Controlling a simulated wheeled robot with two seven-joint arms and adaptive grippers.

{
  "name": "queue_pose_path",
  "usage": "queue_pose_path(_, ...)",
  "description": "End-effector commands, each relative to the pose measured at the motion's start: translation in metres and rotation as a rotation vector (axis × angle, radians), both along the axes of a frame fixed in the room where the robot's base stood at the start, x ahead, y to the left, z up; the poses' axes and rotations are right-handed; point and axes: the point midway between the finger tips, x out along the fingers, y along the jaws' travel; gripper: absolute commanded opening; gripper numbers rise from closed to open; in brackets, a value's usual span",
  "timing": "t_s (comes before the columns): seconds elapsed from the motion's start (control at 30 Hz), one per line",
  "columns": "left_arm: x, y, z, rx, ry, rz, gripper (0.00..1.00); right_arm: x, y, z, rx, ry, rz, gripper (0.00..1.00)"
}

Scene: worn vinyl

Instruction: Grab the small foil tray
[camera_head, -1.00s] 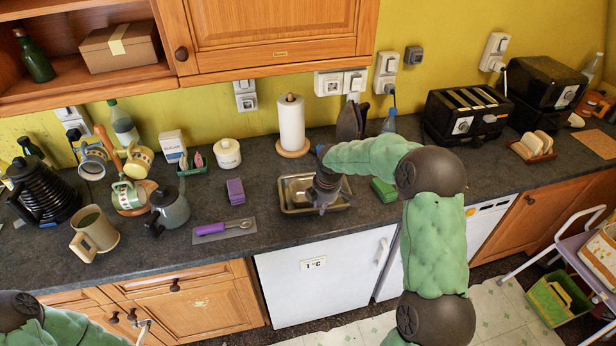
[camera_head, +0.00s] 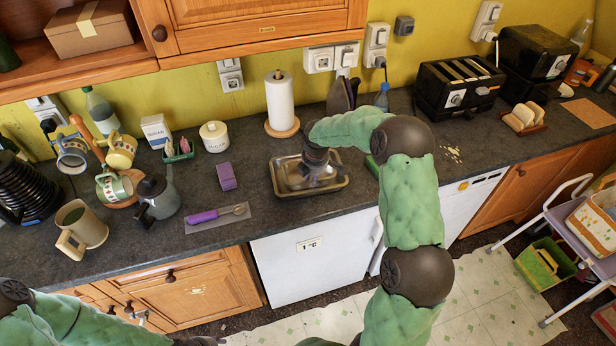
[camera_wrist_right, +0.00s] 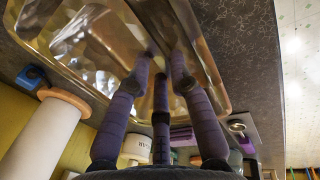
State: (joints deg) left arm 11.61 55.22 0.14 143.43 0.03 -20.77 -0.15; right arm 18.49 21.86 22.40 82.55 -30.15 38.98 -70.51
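The small foil tray (camera_head: 295,180) appears as a crinkled silver shape inside a larger, smooth metal tin (camera_head: 312,192) on the dark counter. My right gripper (camera_head: 318,178) hangs over the tin and hides part of the foil. In the right wrist view, the faceted foil (camera_wrist_right: 95,45) lies left of the purple fingers of my right gripper (camera_wrist_right: 162,65). The fingers are apart with nothing between them. Reflections make it hard to tell whether the tips touch metal.
A purple sponge (camera_head: 226,177) and a purple-handled spoon (camera_head: 215,214) lie left of the tin. A paper towel roll (camera_head: 281,101) stands behind it. A kettle-like grey pot (camera_head: 158,196) stands farther left. A black toaster (camera_head: 458,90) is at the right.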

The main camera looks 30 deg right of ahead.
Motion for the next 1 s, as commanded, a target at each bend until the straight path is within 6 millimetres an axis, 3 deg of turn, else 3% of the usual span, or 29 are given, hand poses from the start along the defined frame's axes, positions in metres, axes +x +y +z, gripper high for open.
queue_pose_path(0.1, 0.0, 0.0, -0.004, 0.0, 0.0, 0.0, 0.4, 0.002, 0.001, -0.021, 0.001, 0.004, 0.0, 0.22)
queue_pose_path(0.27, 0.0, 0.0, -0.005, 0.0, 0.0, 0.0, 0.4, 0.006, -0.001, -0.034, 0.001, 0.002, -0.001, 0.22)
queue_pose_path(0.47, 0.0, 0.0, -0.004, 0.0, 0.0, 0.0, 0.4, 0.006, -0.001, -0.033, 0.0, 0.001, -0.001, 0.22)
queue_pose_path(0.53, 0.0, 0.0, -0.004, 0.0, 0.0, 0.0, 0.4, 0.006, -0.001, -0.033, 0.0, 0.001, -0.001, 0.02)
queue_pose_path(0.57, 0.0, 0.0, -0.004, 0.0, 0.0, 0.0, 0.4, 0.006, -0.001, -0.033, 0.0, 0.001, -0.001, 0.0)
queue_pose_path(1.0, 0.0, 0.0, -0.004, 0.0, 0.0, 0.0, 0.4, 0.006, -0.001, -0.03, 0.0, -0.001, -0.001, 0.0)
